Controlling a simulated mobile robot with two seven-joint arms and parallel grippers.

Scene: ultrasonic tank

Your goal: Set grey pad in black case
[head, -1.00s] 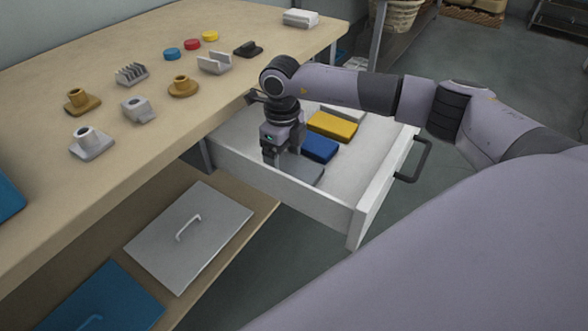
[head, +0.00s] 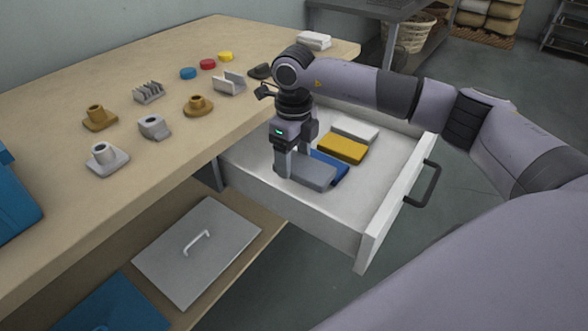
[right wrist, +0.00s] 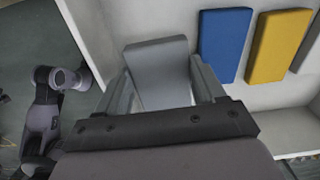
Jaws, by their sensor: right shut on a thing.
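The grey pad (head: 312,174) is between the fingers of my right gripper (head: 294,163), over the near left part of the open white drawer (head: 300,205). The right gripper points down and is shut on the pad. The right wrist view shows the pad (right wrist: 160,72) between the two fingers (right wrist: 165,92), slightly turned relative to them. I cannot tell how far the pad is above the drawer floor. I cannot make out a black case for certain. My left gripper is not in view.
A blue pad (head: 329,167), a yellow pad (head: 343,149) and a white pad (head: 355,131) lie in the drawer beside the grey one. The wooden table (head: 190,65) holds several small fixtures, coloured discs and a dark low object (head: 260,72). A grey lidded panel (head: 198,250) lies below.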

